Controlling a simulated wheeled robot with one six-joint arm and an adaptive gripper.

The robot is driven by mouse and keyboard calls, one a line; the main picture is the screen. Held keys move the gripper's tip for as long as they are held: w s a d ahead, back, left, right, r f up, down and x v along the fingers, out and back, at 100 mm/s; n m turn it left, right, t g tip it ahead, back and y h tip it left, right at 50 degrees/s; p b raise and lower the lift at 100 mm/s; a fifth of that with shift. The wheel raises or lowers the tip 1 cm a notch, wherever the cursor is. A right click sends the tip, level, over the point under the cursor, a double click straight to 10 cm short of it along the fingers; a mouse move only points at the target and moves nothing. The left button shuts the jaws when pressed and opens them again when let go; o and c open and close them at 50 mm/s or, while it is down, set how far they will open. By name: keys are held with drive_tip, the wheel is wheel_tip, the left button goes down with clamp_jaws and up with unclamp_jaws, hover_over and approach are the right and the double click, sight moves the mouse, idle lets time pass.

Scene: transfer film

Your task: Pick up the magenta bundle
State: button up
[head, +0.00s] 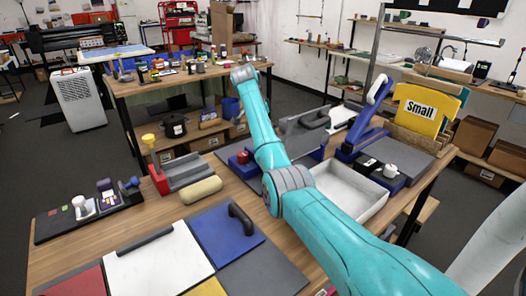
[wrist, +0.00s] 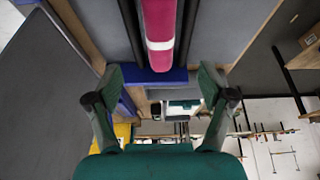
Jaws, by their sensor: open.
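The magenta bundle (wrist: 159,22) shows in the wrist view at the top centre, a long rounded shape with a white band near its closer end. It lies between two dark rails, with a blue strip (wrist: 172,77) at its closer end. My gripper (wrist: 160,78) is open, with its two green fingers apart, one to each side of the bundle's line. The bundle's end shows just above the gap between the fingertips, and I see no contact. Its far end is cut off by the frame. In the head view I cannot make out the bundle or my gripper.
Grey panels (wrist: 232,28) flank the rails in the wrist view. A second table stands behind.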

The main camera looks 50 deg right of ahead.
drive_tip(key=x, duration=0.5)
drive_tip(key=shift+s, duration=0.1)
drive_tip(key=shift+d+x, duration=0.1)
drive_tip(key=shift+x, duration=1.35)
drive_tip(key=shift+d+x, duration=0.15)
drive_tip(key=shift+x, duration=1.3)
drive_tip(key=shift+r, duration=0.15)
drive_tip(key=c, duration=1.3)
